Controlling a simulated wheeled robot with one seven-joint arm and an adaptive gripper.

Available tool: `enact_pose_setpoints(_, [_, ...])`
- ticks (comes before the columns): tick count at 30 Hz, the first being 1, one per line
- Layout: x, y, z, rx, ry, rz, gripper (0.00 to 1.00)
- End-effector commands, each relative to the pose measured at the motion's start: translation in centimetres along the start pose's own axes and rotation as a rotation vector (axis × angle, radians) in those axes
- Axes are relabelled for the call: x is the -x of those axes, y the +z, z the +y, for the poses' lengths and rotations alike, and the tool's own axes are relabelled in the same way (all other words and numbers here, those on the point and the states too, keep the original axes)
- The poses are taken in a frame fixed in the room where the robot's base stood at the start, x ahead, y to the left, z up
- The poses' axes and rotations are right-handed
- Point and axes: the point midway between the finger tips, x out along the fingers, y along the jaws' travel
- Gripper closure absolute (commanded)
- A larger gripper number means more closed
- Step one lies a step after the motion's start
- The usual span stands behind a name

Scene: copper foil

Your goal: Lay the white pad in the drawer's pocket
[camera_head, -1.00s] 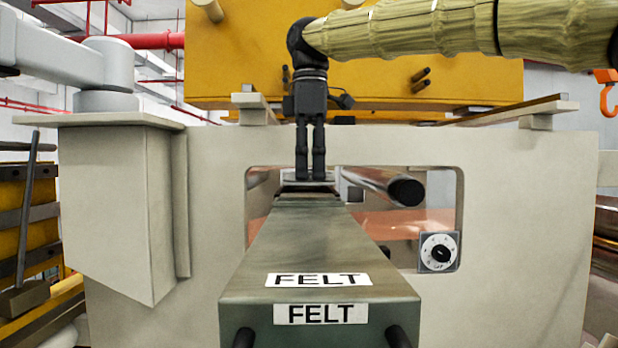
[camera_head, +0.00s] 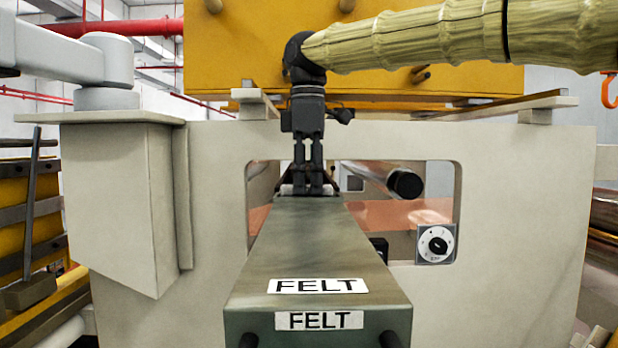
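The long grey-green drawer (camera_head: 312,245) with two FELT labels extends from the foreground toward the opening in the beige machine frame. My gripper (camera_head: 308,190) points straight down at the drawer's far end, its two dark fingers close together with a narrow gap. A small pale patch, possibly the white pad (camera_head: 288,189), shows beside the fingertips. Most of it is hidden, and I cannot tell whether the fingers hold it. The drawer's pocket cannot be made out from this low angle.
The beige frame (camera_head: 520,220) surrounds the opening on both sides and above. A dark-ended roller (camera_head: 404,184) and copper foil (camera_head: 400,214) lie right of the drawer inside it. A dial (camera_head: 436,245) sits at the opening's lower right. Yellow machinery (camera_head: 240,60) stands behind my arm.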

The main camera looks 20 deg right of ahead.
Motion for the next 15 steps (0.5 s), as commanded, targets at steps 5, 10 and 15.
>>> enact_pose_setpoints(5, [0.03, 0.05, 0.0, -0.001, 0.0, 0.0, 0.47])
enact_pose_setpoints(10, [0.03, 0.02, 0.0, 0.0, 0.0, 0.0, 0.47])
enact_pose_setpoints(15, [0.37, 0.0, 0.02, 0.0, 0.001, 0.0, 0.47])
